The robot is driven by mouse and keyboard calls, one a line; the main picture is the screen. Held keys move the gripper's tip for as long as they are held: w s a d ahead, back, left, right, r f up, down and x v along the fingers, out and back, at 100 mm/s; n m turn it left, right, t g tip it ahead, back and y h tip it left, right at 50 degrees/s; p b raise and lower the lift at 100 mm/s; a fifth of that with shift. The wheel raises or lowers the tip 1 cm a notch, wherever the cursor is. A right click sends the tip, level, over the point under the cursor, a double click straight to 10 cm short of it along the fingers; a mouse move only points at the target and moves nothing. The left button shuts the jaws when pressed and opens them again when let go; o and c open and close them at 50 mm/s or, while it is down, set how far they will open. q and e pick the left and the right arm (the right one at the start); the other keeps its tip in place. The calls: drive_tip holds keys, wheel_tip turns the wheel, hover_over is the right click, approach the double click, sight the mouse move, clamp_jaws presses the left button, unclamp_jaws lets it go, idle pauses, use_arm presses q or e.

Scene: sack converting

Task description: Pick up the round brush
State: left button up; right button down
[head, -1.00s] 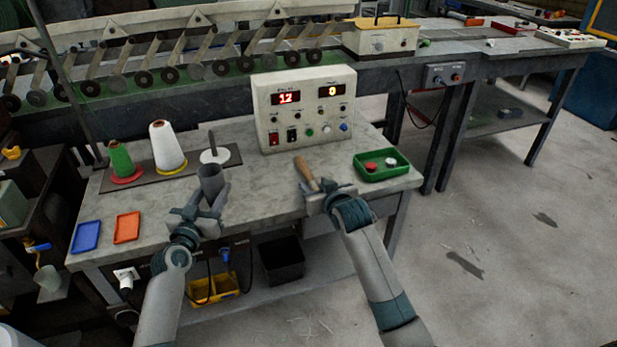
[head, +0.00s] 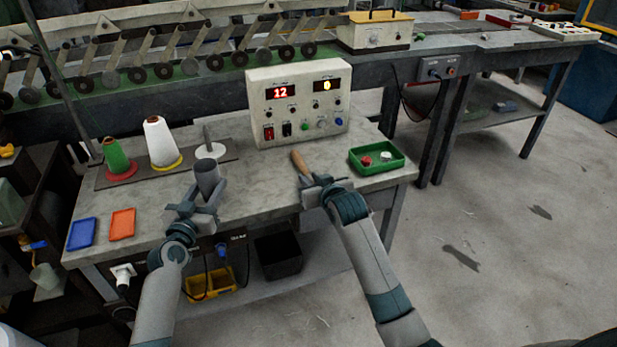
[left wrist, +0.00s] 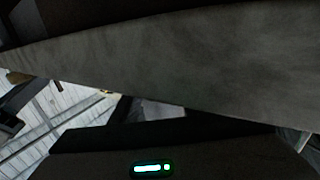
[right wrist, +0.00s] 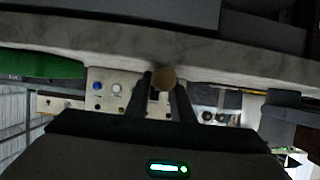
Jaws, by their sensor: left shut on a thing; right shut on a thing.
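A wooden handle (head: 299,162), which looks like part of the round brush, rises at a tilt from my right gripper (head: 314,181). That gripper is shut on it over the front part of the bench. The bristles cannot be made out. In the right wrist view, a round tan end (right wrist: 167,78) shows between the two fingers. My left gripper (head: 208,197) is shut around an upright dark grey cylinder (head: 208,177), near the bench's front edge. The left wrist view shows mostly a grey surface, and the cylinder cannot be made out there.
The bench (head: 250,186) carries a control box (head: 298,103), a green tray (head: 377,158) with small caps, green (head: 115,155) and white (head: 160,142) thread cones, an empty spindle (head: 208,148), and blue (head: 82,233) and orange (head: 122,224) trays. The bench middle is clear.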

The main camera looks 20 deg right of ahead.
wheel_tip(320, 180, up, 10)
idle(0.5)
drive_tip(key=shift+r, duration=0.1)
idle(0.5)
drive_tip(key=shift+f, duration=3.15)
drive_tip(key=shift+f, duration=1.85)
drive_tip(key=shift+f, duration=0.15)
drive_tip(key=c, duration=1.5)
unclamp_jaws()
drive_tip(key=shift+c, duration=0.2)
